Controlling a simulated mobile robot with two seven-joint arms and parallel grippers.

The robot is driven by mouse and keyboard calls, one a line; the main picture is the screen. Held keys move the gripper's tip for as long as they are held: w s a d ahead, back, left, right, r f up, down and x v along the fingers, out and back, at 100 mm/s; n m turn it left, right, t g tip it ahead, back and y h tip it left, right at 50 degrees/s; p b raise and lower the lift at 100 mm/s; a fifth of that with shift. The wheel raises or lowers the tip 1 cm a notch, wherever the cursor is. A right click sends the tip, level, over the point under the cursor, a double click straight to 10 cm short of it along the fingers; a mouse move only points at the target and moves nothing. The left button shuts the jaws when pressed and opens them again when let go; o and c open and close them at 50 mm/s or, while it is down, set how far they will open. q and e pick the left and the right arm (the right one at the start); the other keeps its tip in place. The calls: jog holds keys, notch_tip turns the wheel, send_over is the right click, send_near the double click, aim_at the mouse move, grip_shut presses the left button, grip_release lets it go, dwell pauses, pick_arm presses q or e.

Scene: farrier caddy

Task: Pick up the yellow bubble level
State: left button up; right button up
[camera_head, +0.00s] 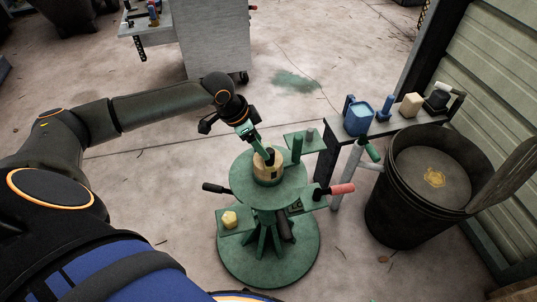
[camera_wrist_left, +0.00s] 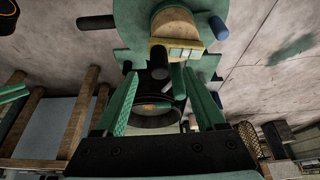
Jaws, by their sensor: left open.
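The yellow bubble level (camera_wrist_left: 181,50) shows in the left wrist view as a small yellow block with pale windows, beside a round tan piece (camera_wrist_left: 172,20). In the head view a tan, round-sided piece (camera_head: 267,175) stands on the round green top of the stand (camera_head: 240,180); the level is hard to make out there, partly hidden by my gripper. My left gripper (camera_head: 257,147) is open, with its green fingers just above that piece. In the wrist view the level lies just beyond the fingertips (camera_wrist_left: 160,74), apart from them. My right gripper is not in view.
A yellow faceted lump (camera_head: 229,219) sits on a lower tray of the stand. A red handle (camera_head: 341,189) and a black handle (camera_head: 214,188) stick out sideways. A dark bucket (camera_head: 385,215) and a bench holding a blue container (camera_head: 358,118) stand at right.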

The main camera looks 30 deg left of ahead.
aim_at(269, 151)
pick_arm(q)
jog(key=x, duration=0.1)
jog(key=b+x, duration=0.1)
jog(key=x, duration=0.2)
jog(key=shift+w+d, duration=0.35)
jog(key=shift+d, duration=0.05)
jog(key=shift+w+d+f, duration=0.1)
jog(key=shift+w+f, duration=0.1)
jog(key=shift+f, duration=0.3)
jog(key=shift+c, duration=0.4)
grip_shut()
